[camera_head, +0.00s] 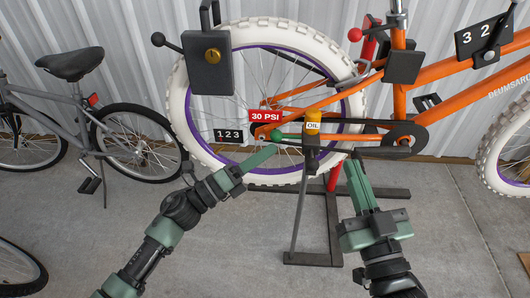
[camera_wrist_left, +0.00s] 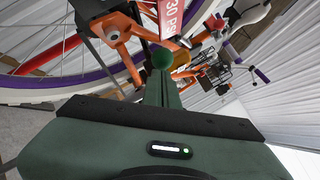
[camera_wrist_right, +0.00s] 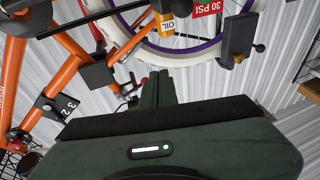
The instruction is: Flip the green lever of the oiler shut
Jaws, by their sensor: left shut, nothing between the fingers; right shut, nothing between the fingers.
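The oiler (camera_head: 313,122) is a small yellow bottle labelled OIL on a dark stand in front of the bike's rear wheel; it also shows in the right wrist view (camera_wrist_right: 167,24). Its lever ends in a green ball (camera_head: 276,134) and lies roughly level, pointing left from the oiler. My left gripper (camera_head: 273,149) is shut and empty, its tips just below the green ball. In the left wrist view the green ball (camera_wrist_left: 163,58) sits right at the fingertips; I cannot tell if they touch. My right gripper (camera_head: 356,156) is shut and empty, below and right of the oiler.
The orange bike (camera_head: 445,72) stands on a red and black stand. A red 30 PSI tag (camera_head: 265,116) and a black 123 plate (camera_head: 228,136) are beside the lever. A black box (camera_head: 211,62) with a black-ball lever is upper left. A grey bike (camera_head: 75,115) is left.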

